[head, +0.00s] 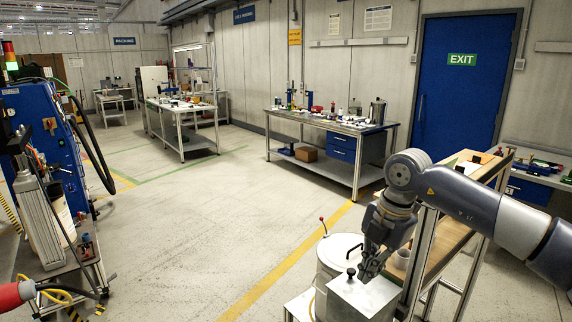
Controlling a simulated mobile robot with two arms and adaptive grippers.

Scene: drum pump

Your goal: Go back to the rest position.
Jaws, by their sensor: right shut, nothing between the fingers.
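My right arm comes in from the right edge. My right gripper (370,268) points down and is shut and empty. It appears over the right part of a grey metal box (352,296) with a black knob (351,273) on its top. Whether the fingers touch the box or knob, I cannot tell. Beside the box stands a white drum (336,247) with a red-tipped lever (323,225) and a dark bent handle. My left gripper is not in view.
A wooden-topped bench (447,225) stands close by my right arm. A workbench (334,122) with tools stands by the wall, left of the blue exit door (458,90). A blue machine (42,125) and a cart stand at the left. The middle floor (215,215) is clear.

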